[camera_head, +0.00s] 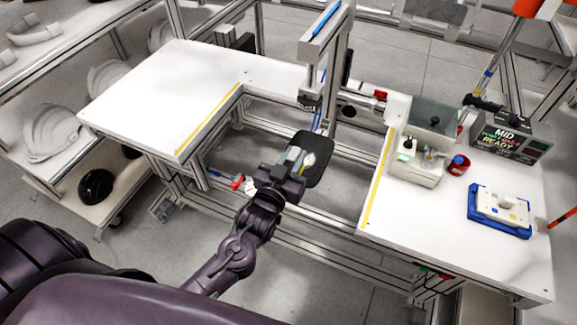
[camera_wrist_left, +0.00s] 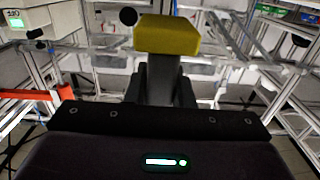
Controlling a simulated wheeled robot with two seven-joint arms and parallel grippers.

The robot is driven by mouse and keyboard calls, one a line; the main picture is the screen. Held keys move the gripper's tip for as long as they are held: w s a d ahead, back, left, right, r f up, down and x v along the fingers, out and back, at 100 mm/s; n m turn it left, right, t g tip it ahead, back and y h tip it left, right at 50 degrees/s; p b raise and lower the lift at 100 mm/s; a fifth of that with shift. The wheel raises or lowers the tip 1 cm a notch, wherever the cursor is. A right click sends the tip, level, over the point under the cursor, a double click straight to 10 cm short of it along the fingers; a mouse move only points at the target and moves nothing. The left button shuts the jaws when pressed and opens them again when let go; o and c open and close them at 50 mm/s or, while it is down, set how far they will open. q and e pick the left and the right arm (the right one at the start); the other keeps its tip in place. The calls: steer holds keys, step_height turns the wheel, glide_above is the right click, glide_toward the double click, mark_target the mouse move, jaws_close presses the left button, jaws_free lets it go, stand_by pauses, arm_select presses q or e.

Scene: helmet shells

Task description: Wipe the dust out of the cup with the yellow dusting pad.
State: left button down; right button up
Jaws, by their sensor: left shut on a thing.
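My left gripper (camera_head: 293,160) is shut on the yellow dusting pad. In the left wrist view the pad (camera_wrist_left: 167,34) is a mustard-yellow block on a dark grip between my fingers (camera_wrist_left: 160,85). In the head view the pad is mostly hidden by my gripper. A black rounded piece (camera_head: 320,172) below the grey post shows right behind my gripper; it may be the cup, but I cannot tell for certain. Whether the pad touches it is unclear, and I see no dust. My right gripper is not in view.
A white table with yellow edge strips (camera_head: 145,85) surrounds an open framed gap. The grey post (camera_head: 325,45) stands over its far side. On the right are a grey box device (camera_head: 415,170), a small red pot (camera_head: 458,165), a blue tray (camera_head: 478,215) and a sign box (camera_head: 510,135).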

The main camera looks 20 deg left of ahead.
arm_select(q)
steer(key=w+f+b, duration=0.1)
steer(key=w, duration=0.2)
steer(key=w+f+b, duration=0.1)
steer(key=w+b, duration=0.1)
steer(key=w, duration=0.1)
steer(key=w+f+b, duration=0.1)
steer(key=w+f, duration=0.1)
steer(key=w, duration=0.1)
steer(key=shift+d+b, duration=0.15)
steer(key=shift+b, duration=0.2)
steer(key=shift+f+b, duration=0.4)
steer(key=shift+f, duration=0.25)
steer(key=shift+f, duration=0.15)
stand_by(1.0)
steer(key=shift+f+p, duration=0.3)
steer(key=shift+p, duration=0.15)
stand_by(1.3)
steer(key=shift+s+f, duration=0.1)
steer(key=shift+f, duration=0.25)
stand_by(1.2)
steer(key=shift+s, duration=0.1)
